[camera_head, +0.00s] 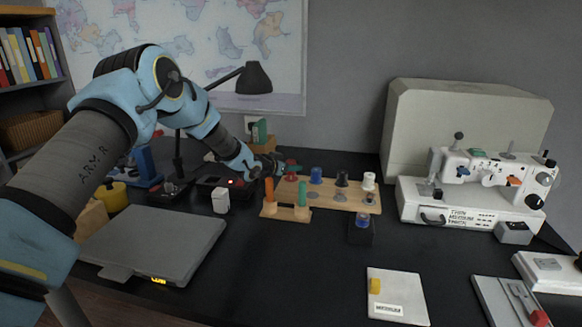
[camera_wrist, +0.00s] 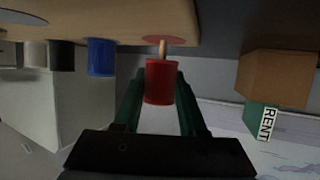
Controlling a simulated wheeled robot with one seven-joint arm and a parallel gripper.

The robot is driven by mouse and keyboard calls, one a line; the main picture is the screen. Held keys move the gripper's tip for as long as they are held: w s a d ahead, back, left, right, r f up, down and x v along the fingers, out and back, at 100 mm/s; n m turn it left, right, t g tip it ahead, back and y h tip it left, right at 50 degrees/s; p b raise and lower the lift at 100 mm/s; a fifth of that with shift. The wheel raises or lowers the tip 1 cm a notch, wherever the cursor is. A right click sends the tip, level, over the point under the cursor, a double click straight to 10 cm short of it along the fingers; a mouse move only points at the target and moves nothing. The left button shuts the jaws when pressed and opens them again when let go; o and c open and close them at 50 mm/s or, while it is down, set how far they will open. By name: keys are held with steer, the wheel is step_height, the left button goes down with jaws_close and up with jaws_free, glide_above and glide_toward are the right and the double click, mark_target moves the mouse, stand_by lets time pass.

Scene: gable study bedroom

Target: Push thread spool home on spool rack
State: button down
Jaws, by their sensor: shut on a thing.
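The red thread spool (camera_wrist: 160,84) sits between the green fingers of my gripper (camera_wrist: 162,98), which is shut on it. In the wrist view a bare stretch of wooden peg (camera_wrist: 163,48) shows between the spool's end and the spool rack (camera_wrist: 110,18). The peg lines up with the spool and meets its end; how far it goes inside is hidden. A reddish disc surrounds the peg's base. In the head view my gripper (camera_head: 272,165) is at the rack's (camera_head: 331,196) left end, and the red spool (camera_head: 291,170) is partly hidden there.
Blue (camera_head: 316,175), black (camera_head: 342,179) and white (camera_head: 369,180) spools stand along the rack. A wooden holder (camera_head: 286,212) with orange and green sticks stands in front. A dark block (camera_head: 360,232) bears a blue piece.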

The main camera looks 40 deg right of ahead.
steer(key=shift+f+b, duration=0.75)
steer(key=shift+f, duration=0.3)
steer(key=shift+c, duration=1.9)
jaws_free()
steer(key=shift+r, duration=0.1)
step_height(320, 180, up, 10)
steer(key=shift+b, duration=0.3)
